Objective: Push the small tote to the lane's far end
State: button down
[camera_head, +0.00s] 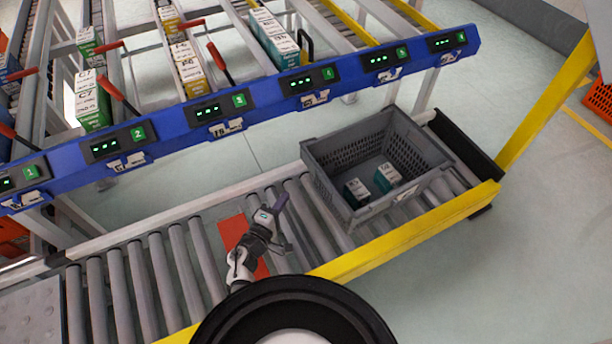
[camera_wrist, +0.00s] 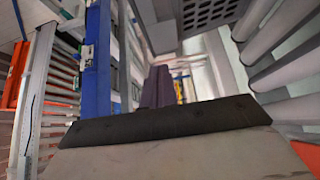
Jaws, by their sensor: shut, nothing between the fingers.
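The grey tote (camera_head: 345,150) sits on the roller lane (camera_head: 180,268) towards its right end, with two small boxes, (camera_head: 356,192) and (camera_head: 387,178), inside on its floor. A black end stop (camera_head: 468,146) stands at the lane's right end, just beyond the tote; some rollers show between them. My gripper (camera_head: 281,202) is shut and empty over the rollers, left of the tote's left wall and seemingly apart from it. In the wrist view, the shut fingers (camera_wrist: 158,86) point ahead, and the tote's perforated wall (camera_wrist: 208,14) shows at the top.
A blue rack beam (camera_head: 160,138) with lit displays runs behind the lane. A yellow rail (camera_head: 400,238) borders the lane's near side, and a yellow post (camera_head: 545,105) rises at the right. An orange-red plate (camera_head: 232,231) lies among the rollers under my arm.

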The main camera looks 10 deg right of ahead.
aim_at(314, 170)
jog(key=shift+w+d+p, duration=0.4)
jog(key=shift+w+d, duration=1.4)
jog(key=shift+d, duration=0.3)
jog(key=shift+w+d+p, duration=0.35)
jog(key=shift+w+d, duration=1.45)
jog(key=shift+d, duration=0.25)
jog(key=shift+f, duration=0.1)
